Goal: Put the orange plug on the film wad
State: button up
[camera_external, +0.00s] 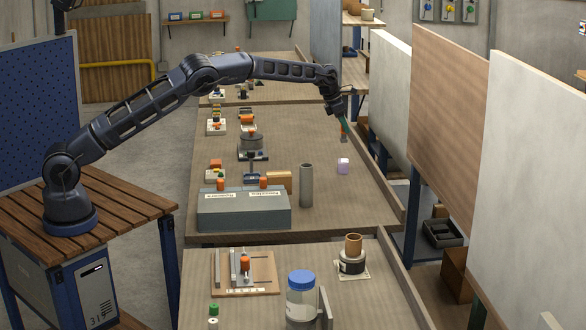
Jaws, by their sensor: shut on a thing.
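My gripper (342,122) is at the right side of the middle table, above its surface and pointing down. It is shut on a small orange piece, which looks like the orange plug (344,129); the fingers partly hide it. A small pale lilac-white block (343,166), possibly the film wad, sits on the table just below the gripper in the picture. The gripper and its load look apart from it.
A grey box (243,213) with orange knobs and a grey upright cylinder (306,186) stand left of the pale block. A dark round device (252,148) stands farther left. A raised edge (388,190) runs along the table's right side. Bare tabletop surrounds the block.

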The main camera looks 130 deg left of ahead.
aim_at(342, 138)
jog(key=shift+f, duration=3.55)
jog(key=shift+f, duration=0.1)
jog(key=o, duration=1)
jog(key=v, duration=1.2)
